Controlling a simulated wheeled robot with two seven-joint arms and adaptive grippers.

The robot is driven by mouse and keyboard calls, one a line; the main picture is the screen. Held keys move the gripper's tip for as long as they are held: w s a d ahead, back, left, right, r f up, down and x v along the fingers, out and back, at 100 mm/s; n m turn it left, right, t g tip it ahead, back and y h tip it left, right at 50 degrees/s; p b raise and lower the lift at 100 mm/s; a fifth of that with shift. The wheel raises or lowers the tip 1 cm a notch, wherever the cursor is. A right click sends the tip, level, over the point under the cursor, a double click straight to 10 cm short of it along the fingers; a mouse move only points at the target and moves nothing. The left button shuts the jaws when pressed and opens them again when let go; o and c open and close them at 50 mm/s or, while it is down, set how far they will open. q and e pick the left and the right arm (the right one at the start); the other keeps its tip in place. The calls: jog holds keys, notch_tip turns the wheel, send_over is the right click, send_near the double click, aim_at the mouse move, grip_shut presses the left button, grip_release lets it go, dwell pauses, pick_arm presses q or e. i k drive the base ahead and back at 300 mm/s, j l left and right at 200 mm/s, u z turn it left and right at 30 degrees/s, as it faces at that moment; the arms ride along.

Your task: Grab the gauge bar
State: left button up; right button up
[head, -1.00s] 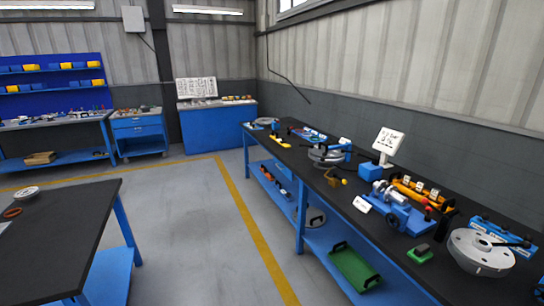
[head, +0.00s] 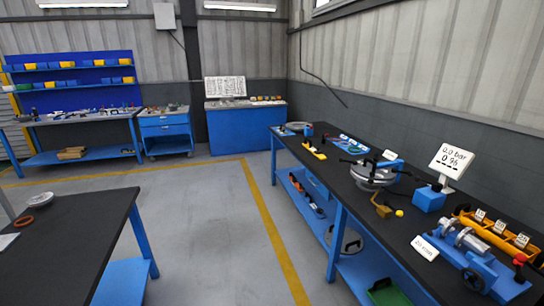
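I cannot tell for certain which thing is the gauge bar. A short yellow bar with dark parts (head: 314,150) lies on the long dark-topped workbench (head: 335,187) toward its far end. A yellow-orange rack with small white tags (head: 495,236) stands at the right of the same bench. In front of it is a blue fixture with a metal cylinder (head: 466,241), beside a white label (head: 424,248). A round grey flanged part (head: 373,176) with dark handles sits mid-bench. Neither of my grippers shows in the head view.
A display reading "0.0 bar 0.96" (head: 451,160) stands behind a blue box (head: 428,199). A second dark table (head: 70,245) is at the left. Open grey floor (head: 215,215) with a yellow line lies between. A blue cabinet (head: 246,130) and shelving (head: 75,110) stand at the back.

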aim_at(308, 146)
jog(key=i+u, duration=0.1)
jog(key=i, duration=0.7)
jog(key=i+j+z, duration=0.15)
jog(key=i, duration=0.7)
jog(key=i+j+z, duration=0.1)
jog(key=i+z, duration=0.35)
jog(key=i+j+z, duration=0.25)
jog(key=i+z, duration=0.25)
jog(key=i+j+z, duration=0.2)
jog(key=j+z, duration=0.25)
jog(key=i+j+z, duration=0.3)
jog(key=j+z, duration=0.15)
jog(key=i+j+z, duration=0.15)
jog(key=j+z, duration=0.35)
